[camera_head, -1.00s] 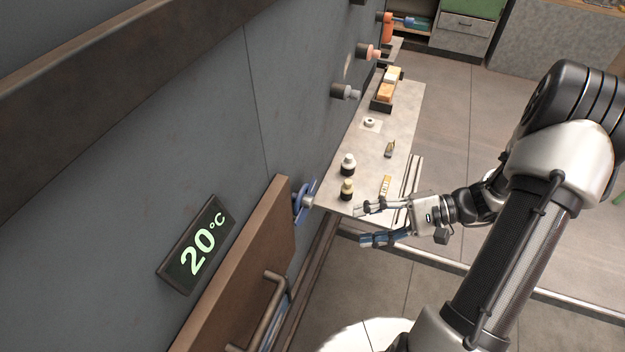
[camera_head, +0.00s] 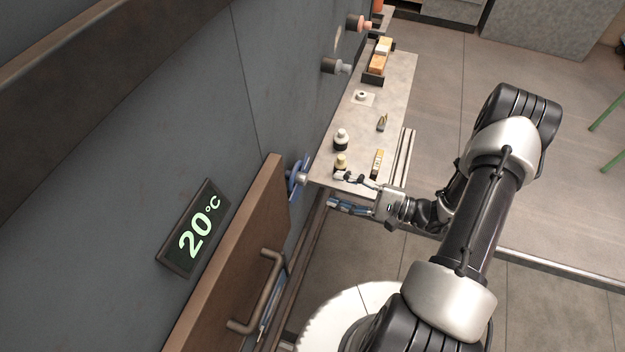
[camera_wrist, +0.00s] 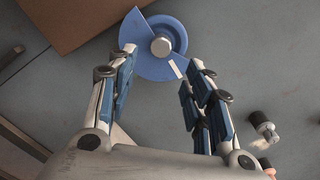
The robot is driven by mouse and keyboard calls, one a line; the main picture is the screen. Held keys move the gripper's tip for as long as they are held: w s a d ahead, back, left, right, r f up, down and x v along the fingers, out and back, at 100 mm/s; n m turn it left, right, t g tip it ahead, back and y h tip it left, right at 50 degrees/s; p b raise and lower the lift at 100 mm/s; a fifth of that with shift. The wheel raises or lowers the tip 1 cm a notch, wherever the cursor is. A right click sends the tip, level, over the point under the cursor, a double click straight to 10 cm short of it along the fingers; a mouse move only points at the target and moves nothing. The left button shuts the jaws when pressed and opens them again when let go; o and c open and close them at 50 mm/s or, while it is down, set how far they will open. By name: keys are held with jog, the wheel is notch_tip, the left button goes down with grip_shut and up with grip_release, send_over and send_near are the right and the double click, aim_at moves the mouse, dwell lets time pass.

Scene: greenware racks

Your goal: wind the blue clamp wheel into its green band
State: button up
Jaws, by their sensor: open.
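The blue clamp wheel (camera_head: 298,178) sits on the grey wall beside the edge of the brown door panel. In the wrist view the wheel (camera_wrist: 148,36) faces me, with a silver hub at its centre and a white mark on its lower right rim. I cannot make out a green band in either view. My gripper (camera_head: 337,191) is open and empty, a short way to the right of the wheel in the head view. In the wrist view its fingertips (camera_wrist: 162,61) are spread below and to either side of the hub.
The brown door panel (camera_head: 232,262) has a bar handle (camera_head: 266,290). A sign reading 20°C (camera_head: 194,229) is on the wall. A narrow shelf (camera_head: 398,100) holds a black-and-white bottle (camera_head: 341,139), a yellow-topped bottle (camera_head: 340,163) and small blocks. Grey and pink knobs project from the wall.

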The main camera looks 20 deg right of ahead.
aim_at(297, 179)
jog(key=x, duration=0.8)
jog(key=shift+c, duration=0.2)
jog(key=c, duration=1)
jog(key=shift+m, duration=0.3)
